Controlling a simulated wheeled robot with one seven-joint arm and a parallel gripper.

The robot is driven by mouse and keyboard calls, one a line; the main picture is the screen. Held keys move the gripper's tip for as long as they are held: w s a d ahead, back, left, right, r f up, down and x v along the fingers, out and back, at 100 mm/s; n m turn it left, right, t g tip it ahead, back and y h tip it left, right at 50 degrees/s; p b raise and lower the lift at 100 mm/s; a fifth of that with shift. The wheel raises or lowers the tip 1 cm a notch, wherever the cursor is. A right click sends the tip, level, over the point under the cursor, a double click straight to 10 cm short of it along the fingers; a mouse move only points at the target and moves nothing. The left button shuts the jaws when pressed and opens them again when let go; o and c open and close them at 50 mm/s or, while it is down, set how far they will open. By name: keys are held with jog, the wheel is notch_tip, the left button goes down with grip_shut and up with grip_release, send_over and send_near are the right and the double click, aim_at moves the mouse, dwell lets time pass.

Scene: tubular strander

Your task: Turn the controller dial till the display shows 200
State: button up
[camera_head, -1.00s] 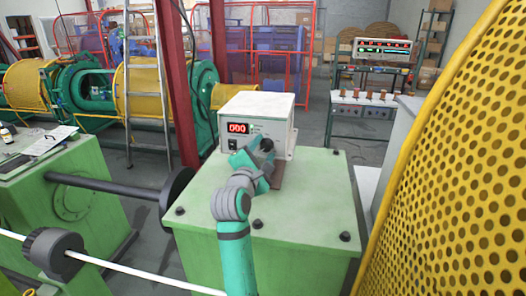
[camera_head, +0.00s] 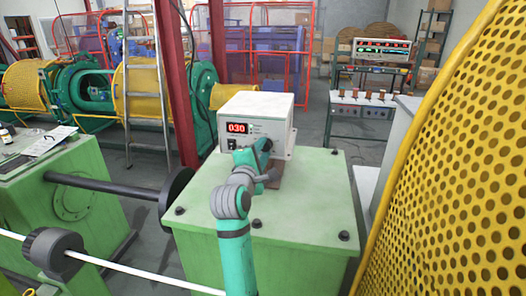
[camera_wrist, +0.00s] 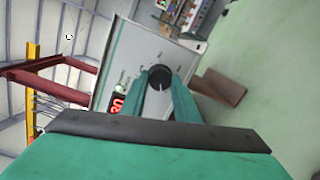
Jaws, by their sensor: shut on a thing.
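The controller (camera_head: 258,107) is a white box on top of a green cabinet. Its red display (camera_head: 237,128) reads 030 in the head view. The black dial (camera_head: 266,144) is on the right of its front face, partly hidden by my gripper (camera_head: 262,155). In the wrist view the dial (camera_wrist: 159,78) sits between the tips of my two teal fingers, with a light pointer line on it. My gripper is shut on the dial. The display (camera_wrist: 117,104) shows partly and tilted in the wrist view.
A small brown block (camera_head: 275,180) is in front of the controller. A yellow perforated guard (camera_head: 460,170) is close on the right, and a red post (camera_head: 180,80) stands behind left.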

jog(key=m, duration=0.7)
jog(key=shift+a+g+y, duration=0.1)
jog(key=shift+g+y, duration=0.2)
jog(key=shift+y, duration=0.1)
jog(key=shift+r+m+y, duration=0.1)
jog(key=shift+m+y, duration=0.35)
jog(key=shift+m, duration=3.2)
jog(key=shift+r+m+y, duration=0.1)
jog(key=shift+m+y, duration=0.35)
jog(key=shift+m, duration=3.2)
jog(key=shift+d, duration=0.2)
jog(key=o, duration=1)
jog(key=shift+o, duration=0.2)
jog(key=shift+f, duration=0.1)
